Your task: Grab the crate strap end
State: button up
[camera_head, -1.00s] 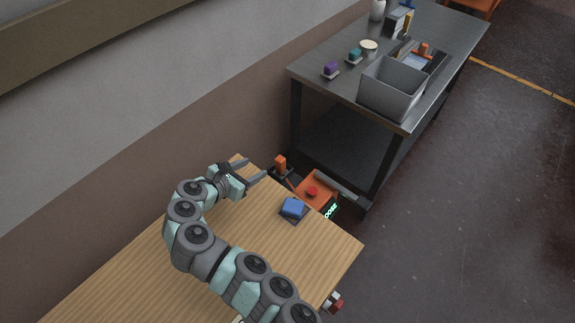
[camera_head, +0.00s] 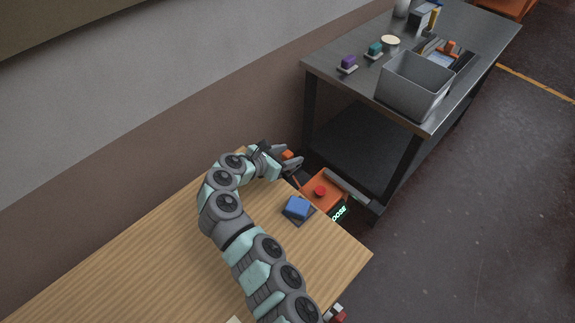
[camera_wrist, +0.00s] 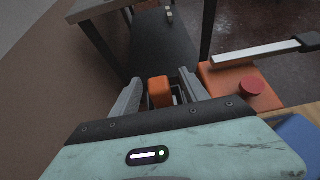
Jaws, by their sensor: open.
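An orange upright block (camera_head: 287,155) stands just beyond the far edge of the wooden table. I cannot tell for sure whether it is the crate strap end; no plain strap shows. My gripper (camera_head: 295,163) is open at this block. In the wrist view my gripper (camera_wrist: 159,76) has one finger on each side of the orange block (camera_wrist: 160,91), with dark gaps between. The block's lower part is hidden by my gripper body. A grey open crate (camera_head: 412,97) stands on the far dark table.
The far table (camera_head: 325,68) holds small items.

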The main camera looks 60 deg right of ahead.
jog(key=b+x, duration=0.1)
jog(key=x, duration=0.2)
jog(key=shift+d, duration=0.1)
jog(key=shift+w+r, duration=0.1)
jog(key=shift+c, duration=0.8)
grip_shut()
